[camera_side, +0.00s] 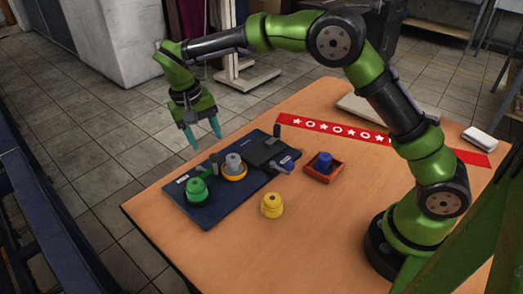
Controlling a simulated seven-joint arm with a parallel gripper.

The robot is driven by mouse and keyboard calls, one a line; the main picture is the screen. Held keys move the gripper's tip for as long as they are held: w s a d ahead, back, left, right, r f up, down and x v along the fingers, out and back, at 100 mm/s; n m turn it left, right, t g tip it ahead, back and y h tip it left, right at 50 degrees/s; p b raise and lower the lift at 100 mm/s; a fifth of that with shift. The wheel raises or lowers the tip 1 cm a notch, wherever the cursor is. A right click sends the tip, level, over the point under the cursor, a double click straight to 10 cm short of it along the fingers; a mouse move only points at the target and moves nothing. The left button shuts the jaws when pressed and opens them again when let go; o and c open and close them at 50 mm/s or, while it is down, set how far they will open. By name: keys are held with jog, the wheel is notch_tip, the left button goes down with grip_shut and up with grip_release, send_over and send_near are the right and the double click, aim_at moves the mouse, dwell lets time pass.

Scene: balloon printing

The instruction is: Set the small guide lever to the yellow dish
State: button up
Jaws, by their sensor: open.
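A dark blue board (222,203) on the table carries the printing station. A yellow-orange dish (234,177) sits on it, with a grey knobbed piece (233,161) standing in it. A small dark upright part (213,160), which looks like the guide lever, stands between the yellow dish and a green knobbed piece (197,190). It is too small to tell which dish it is set to. My gripper (204,136) is open and empty, raised in the air beyond the board's far left edge, apart from everything.
A dark plate (264,151) with an upright handle is on the board, with a blue part (288,163) beside it. A yellow knobbed piece (272,206) stands on the table. A red-brown tray (340,168) holds a blue piece (325,163). The front table is clear.

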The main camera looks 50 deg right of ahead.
aim_at(212, 155)
jog(key=f, duration=0.4)
jog(key=d+f, duration=0.1)
jog(key=f, duration=0.1)
jog(key=shift+s+f, duration=0.25)
grip_shut()
jog(key=shift+w+d+r+n+t, duration=0.15)
jog(key=shift+d+n, duration=0.15)
jog(key=shift+n, duration=0.35)
jog(key=shift+w+d+f+n+t, duration=0.1)
jog(key=shift+d+n, duration=0.15)
jog(key=shift+n, duration=0.35)
jog(key=shift+w+d+r+n+t, duration=0.15)
jog(key=shift+d+n, duration=0.15)
jog(key=shift+n, duration=0.35)
jog(key=shift+f, duration=0.1)
grip_release()
jog(key=a+r, duration=0.3)
jog(key=r, duration=1.3)
jog(key=shift+a+r, duration=0.15)
jog(key=shift+r, duration=0.15)
